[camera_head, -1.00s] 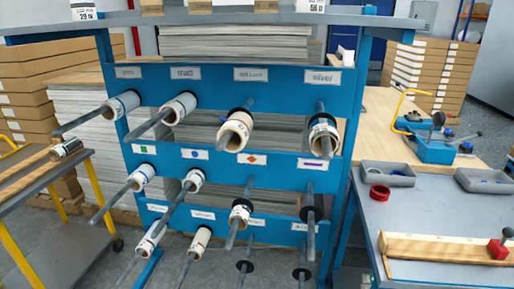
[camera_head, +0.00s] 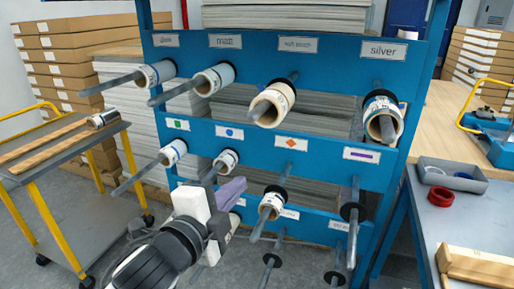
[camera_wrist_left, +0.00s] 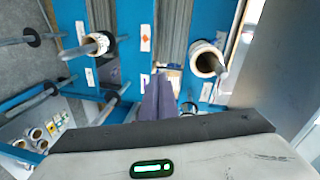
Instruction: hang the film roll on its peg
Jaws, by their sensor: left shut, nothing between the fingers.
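The blue rack (camera_head: 345,122) carries cream and white film rolls on grey pegs, including a cream roll (camera_head: 272,105) under the soft-touch label and a roll (camera_head: 382,117) under the silver label. A bare peg (camera_head: 353,218) with a black collar stands lower right. My left gripper (camera_head: 233,190) is shut and empty before the lower-left pegs. Its purple-grey fingers (camera_wrist_left: 158,100) show together in the left wrist view, between two rolls. My right gripper is out of view.
The cart (camera_head: 65,148) with yellow rails stands left of the rack. Pegs jut toward me, with open floor in front.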

